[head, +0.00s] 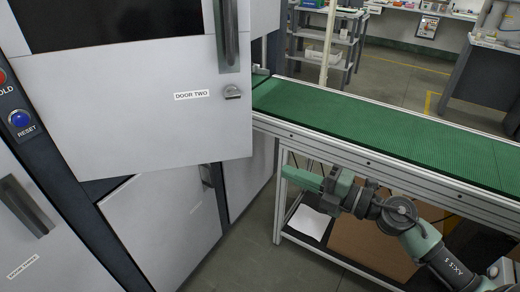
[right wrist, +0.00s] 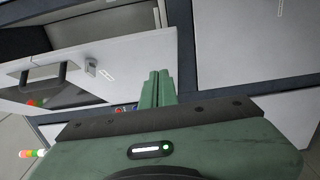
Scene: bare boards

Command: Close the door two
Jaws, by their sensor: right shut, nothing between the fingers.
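Door two (head: 140,118) is a large white panel with a dark window, a "DOOR TWO" label, a grey bar handle (head: 227,35) and a small latch (head: 232,92). It stands open, swung out from the machine in the head view. In the right wrist view door two (right wrist: 135,52) is at the left, with a dark opening behind it. My right gripper (head: 286,172) has green fingers, shut and empty. It points left, to the right of and apart from the door's lower right corner. Its fingers (right wrist: 158,78) also show in the right wrist view. My left gripper is out of view.
A green conveyor (head: 390,125) with a metal frame runs right from behind the door, above my right arm. Under it is a shelf with a brown board (head: 370,245). A lower white door (head: 165,220) and a panel with a blue reset button (head: 20,119) are at left.

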